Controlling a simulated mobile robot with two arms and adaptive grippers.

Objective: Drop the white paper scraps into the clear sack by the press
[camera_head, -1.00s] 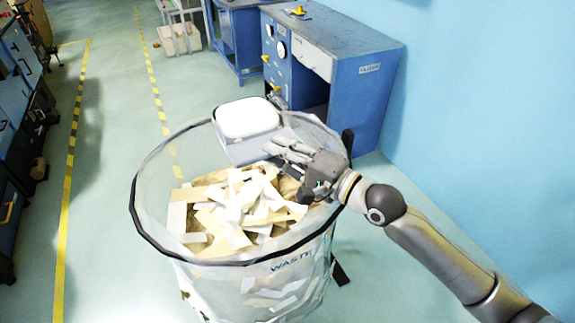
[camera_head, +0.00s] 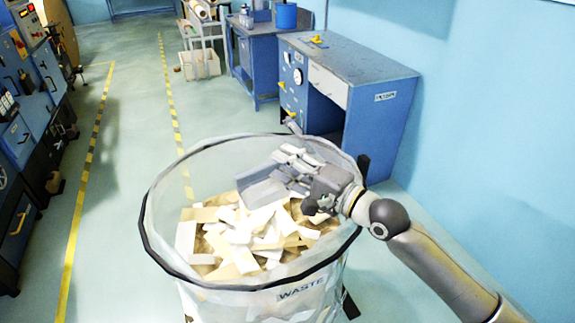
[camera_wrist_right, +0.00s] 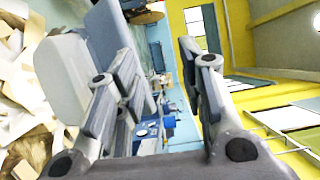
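The clear sack (camera_head: 165,215), marked WASTE, stands open with a dark rim. White and tan paper scraps (camera_head: 250,235) lie heaped inside it, and they also show at the left of the right wrist view (camera_wrist_right: 20,85). A grey tub (camera_head: 262,190) is tilted inside the sack's mouth, low over the scraps. My right gripper (camera_head: 288,165) is just above and beside the tub. In the right wrist view its fingers (camera_wrist_right: 168,85) are apart with background showing between them. The tub (camera_wrist_right: 62,80) lies against the outer side of one finger. My left gripper is not in view.
A blue desk (camera_head: 375,130) stands behind the sack at right, and another blue bench (camera_head: 250,60) is farther back. Blue machinery (camera_head: 25,140) lines the left side. Clear floor with a yellow line (camera_head: 72,235) lies left of the sack.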

